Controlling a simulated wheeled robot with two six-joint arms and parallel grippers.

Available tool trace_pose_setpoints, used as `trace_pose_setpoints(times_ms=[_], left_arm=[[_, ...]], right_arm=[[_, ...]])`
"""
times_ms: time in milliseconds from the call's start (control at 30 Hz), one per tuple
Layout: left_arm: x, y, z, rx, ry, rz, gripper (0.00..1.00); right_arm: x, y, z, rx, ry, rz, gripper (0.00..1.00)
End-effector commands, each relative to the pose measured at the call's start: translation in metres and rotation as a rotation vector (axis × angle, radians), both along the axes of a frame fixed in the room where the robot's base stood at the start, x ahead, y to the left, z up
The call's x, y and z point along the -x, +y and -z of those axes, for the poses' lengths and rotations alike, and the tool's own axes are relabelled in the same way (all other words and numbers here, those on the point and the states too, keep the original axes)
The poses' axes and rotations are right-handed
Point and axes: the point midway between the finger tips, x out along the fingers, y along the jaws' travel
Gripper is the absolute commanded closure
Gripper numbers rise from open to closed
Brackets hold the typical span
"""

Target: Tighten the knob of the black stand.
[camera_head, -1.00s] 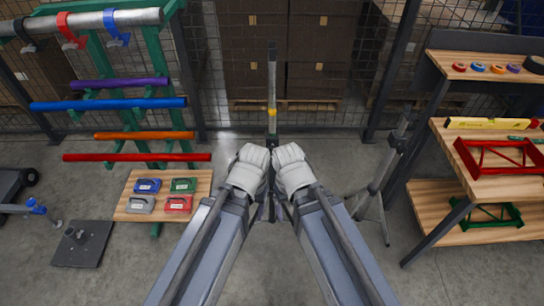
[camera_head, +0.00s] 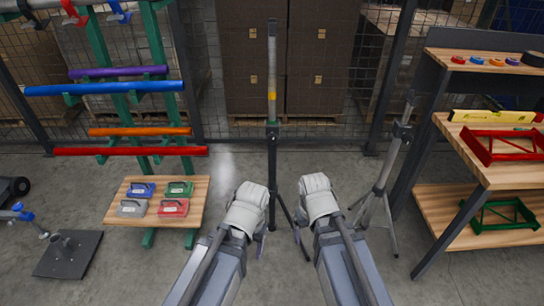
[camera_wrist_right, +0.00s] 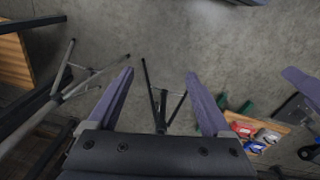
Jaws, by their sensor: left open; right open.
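The black stand (camera_head: 272,165) stands upright in the middle of the head view, with a black lower tube, a collar (camera_head: 272,125) and a thin upper pole with a yellow band. Its spread legs are partly hidden by my grippers. I cannot make out its knob. My left gripper (camera_head: 262,232) is open, low and just left of the stand. My right gripper (camera_head: 300,235) is open, low and just right of it. In the right wrist view, its purple fingers are apart and empty, with the black stand's legs (camera_wrist_right: 160,108) showing beyond them.
A grey tripod (camera_head: 390,165) stands close on the right, before a wooden workbench (camera_head: 500,175) with red and green frames. On the left are a green rack (camera_head: 125,90) with coloured tubes, a low wooden table (camera_head: 118,213) and a black base plate (camera_head: 68,255). Mesh fencing lies behind.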

Motion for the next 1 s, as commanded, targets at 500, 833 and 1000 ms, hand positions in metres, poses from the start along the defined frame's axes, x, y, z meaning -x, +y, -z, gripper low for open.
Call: trace_pose_setpoints(times_ms=[500, 833, 1000], left_arm=[[0.000, 0.000, 0.138, -0.001, 0.000, 0.001, 0.36], [0.000, 0.000, 0.139, -0.001, 0.000, 0.001, 0.36], [0.000, 0.000, 0.139, -0.001, 0.000, 0.001, 0.36]], right_arm=[[-0.134, -0.084, 0.091, 0.512, -0.316, -0.568, 0.16], [-0.252, -0.011, -0.026, 1.454, -0.296, -1.553, 0.16], [-0.275, 0.060, -0.066, 1.916, -0.133, -1.921, 0.16]])
